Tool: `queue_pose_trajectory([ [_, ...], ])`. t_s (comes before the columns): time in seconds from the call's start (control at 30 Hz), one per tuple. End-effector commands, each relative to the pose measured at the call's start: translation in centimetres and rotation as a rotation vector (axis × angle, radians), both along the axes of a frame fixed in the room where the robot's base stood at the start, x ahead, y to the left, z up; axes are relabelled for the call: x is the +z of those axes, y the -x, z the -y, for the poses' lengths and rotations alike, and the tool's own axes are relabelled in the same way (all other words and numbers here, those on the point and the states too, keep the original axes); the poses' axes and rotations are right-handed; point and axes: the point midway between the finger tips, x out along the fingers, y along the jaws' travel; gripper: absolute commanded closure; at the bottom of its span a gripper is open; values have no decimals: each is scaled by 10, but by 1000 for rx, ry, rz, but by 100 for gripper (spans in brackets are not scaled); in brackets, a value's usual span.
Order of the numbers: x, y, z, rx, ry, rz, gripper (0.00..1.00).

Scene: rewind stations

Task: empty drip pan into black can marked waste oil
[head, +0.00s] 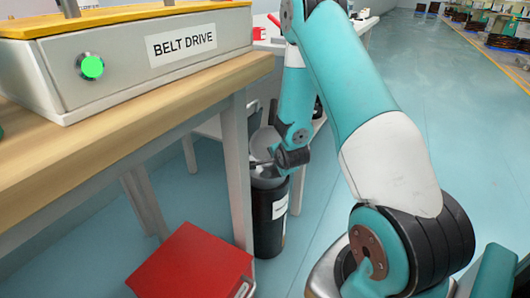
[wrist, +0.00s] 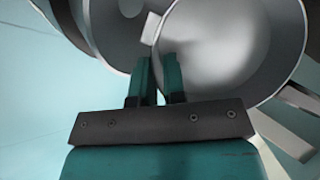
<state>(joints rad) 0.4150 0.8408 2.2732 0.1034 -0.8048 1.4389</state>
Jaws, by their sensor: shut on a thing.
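The black can (head: 270,222) with a white label stands on the floor beside the bench; the label text is too small to read. The grey drip pan (head: 264,138) is above the can's mouth and looks tilted. My gripper (head: 262,163) is shut on the pan's small handle just over the can. In the wrist view, the pan (wrist: 235,45) is a round grey bowl in front of the fingers (wrist: 158,75), and the can's dark rim and grey inside (wrist: 100,25) show to its left. I see no oil in the pan or flowing.
A wooden bench (head: 120,140) with the belt drive box (head: 150,60) and its lit green button stands at the left. A red box (head: 190,265) sits low in front of the can. A white table (head: 215,127) is behind the can. Open floor (head: 430,90) lies to the right.

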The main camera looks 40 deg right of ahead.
Motion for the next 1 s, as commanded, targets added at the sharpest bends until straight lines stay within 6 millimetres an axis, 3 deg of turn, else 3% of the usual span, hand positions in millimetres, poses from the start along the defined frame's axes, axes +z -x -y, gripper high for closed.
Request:
queue_pose_trajectory([
  [0.27,8,0,7,-14,-75,-49,100],
  [0.73,13,-6,13,-8,-512,-360,100],
  [1.0,4,-7,11,-4,-728,-516,100],
])
